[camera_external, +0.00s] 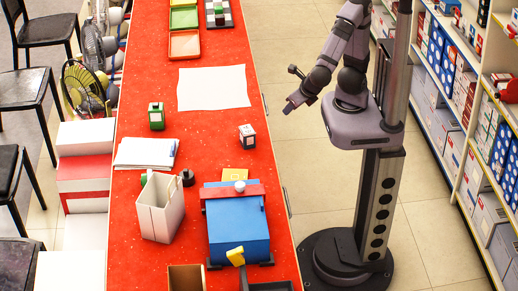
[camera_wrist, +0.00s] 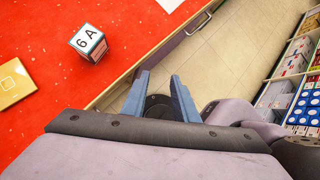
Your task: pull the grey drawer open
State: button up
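The side of the red-topped counter shows as a narrow pale strip in the wrist view. A curved handle (camera_wrist: 199,23) sits on that side, ahead and to the right of my fingers. In the external view, one handle (camera_external: 266,103) shows on the counter's right side and another handle (camera_external: 286,201) nearer the camera. The drawer fronts are seen too steeply to tell which one is the grey drawer; none is visibly pulled out. My gripper (camera_external: 288,108) is just right of the counter edge, apart from the handles. Its two blue-grey fingers (camera_wrist: 160,90) are spread with nothing between them.
Stocked shelves (camera_external: 450,90) stand right.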

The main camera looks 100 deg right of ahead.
jog(key=s+a+r+n+t+y+b, duration=0.15)
jog(key=a+n+t+y+b, duration=0.35)
jog(key=a+n, duration=0.7)
jog(key=s+a+r+n+t+y+b, duration=0.1)
jog(key=a+r+n+t+y+b, duration=0.15)
jog(key=a+n+t, duration=0.95)
jog(key=n+g, duration=0.4)
send_near(287, 201)
jog(key=w, duration=0.3)
jog(key=shift+s+a+f+h, duration=0.15)
jog(key=shift+a+f+h, duration=0.15)
jog(key=shift+f+h, duration=0.1)
jog(key=shift+w+f, duration=0.25)
jog(key=shift+w, duration=0.95)
jog(key=shift+w+f, duration=0.25)
jog(key=shift+w, duration=0.95)
jog(key=shift+w+f, duration=0.25)
jog(key=shift+w, duration=0.95)
grip_shut()
